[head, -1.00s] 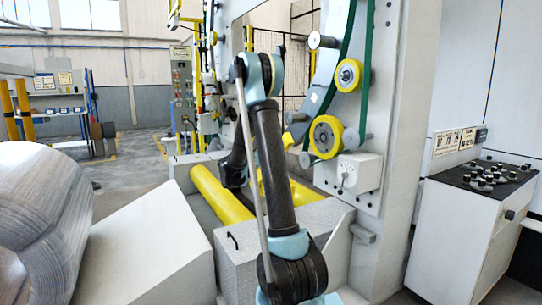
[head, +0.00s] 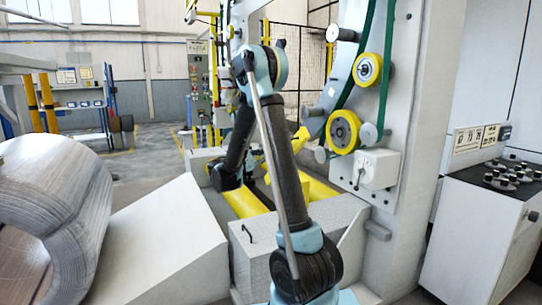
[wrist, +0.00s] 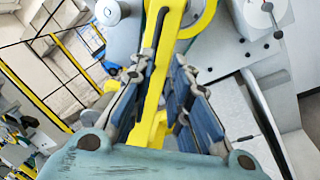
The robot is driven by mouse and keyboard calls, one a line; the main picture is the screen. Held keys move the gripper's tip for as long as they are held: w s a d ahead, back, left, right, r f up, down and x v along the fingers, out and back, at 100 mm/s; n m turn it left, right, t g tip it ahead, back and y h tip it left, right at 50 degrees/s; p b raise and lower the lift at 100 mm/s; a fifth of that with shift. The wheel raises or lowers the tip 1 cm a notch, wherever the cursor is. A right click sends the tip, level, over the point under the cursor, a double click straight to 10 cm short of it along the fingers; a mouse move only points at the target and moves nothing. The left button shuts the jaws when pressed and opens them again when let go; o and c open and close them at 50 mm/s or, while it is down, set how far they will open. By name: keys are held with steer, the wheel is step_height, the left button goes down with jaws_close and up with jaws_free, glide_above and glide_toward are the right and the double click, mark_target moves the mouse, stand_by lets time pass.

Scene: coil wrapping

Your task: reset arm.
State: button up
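My arm stands in the middle of the head view, its upper link rising to the elbow and its forearm hanging down behind, to the left. The wrist end is low over the yellow rollers (head: 246,203); the gripper itself is largely hidden there behind my upper arm. In the wrist view my gripper (wrist: 162,92) has its two dark, blue-padded fingers spread apart. A yellow machine part (wrist: 168,48) shows between and beyond them. I see nothing held, and cannot tell how near that part is.
A large wrapped coil (head: 82,200) lies at the left, beside a sloping grey block (head: 160,245). The wrapping machine's frame (head: 425,110) with yellow wheels (head: 343,131) stands close on the right. A control desk (head: 475,225) is at far right. Open floor (head: 150,160) lies behind.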

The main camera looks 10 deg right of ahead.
steer(key=shift+d, duration=0.1)
steer(key=s+d+f+m+g+y, duration=0.25)
steer(key=s+d+y, duration=0.2)
steer(key=s, duration=0.55)
steer(key=s+d+f+m+g+y, duration=0.2)
steer(key=s+d+m+y, duration=0.25)
steer(key=s, duration=0.55)
steer(key=s+a+f+m+y, duration=0.3)
steer(key=s+a+f+y, duration=0.1)
steer(key=s, duration=0.7)
steer(key=s+a+f+m+g+y, duration=0.1)
steer(key=s+a+f+m+y, duration=0.2)
steer(key=s+a+f, duration=0.3)
steer(key=s+f+y, duration=0.1)
steer(key=s+f, duration=0.1)
steer(key=s, duration=0.3)
steer(key=shift+a+y, duration=0.25)
steer(key=shift+y, duration=0.15)
steer(key=shift+s, duration=0.1)
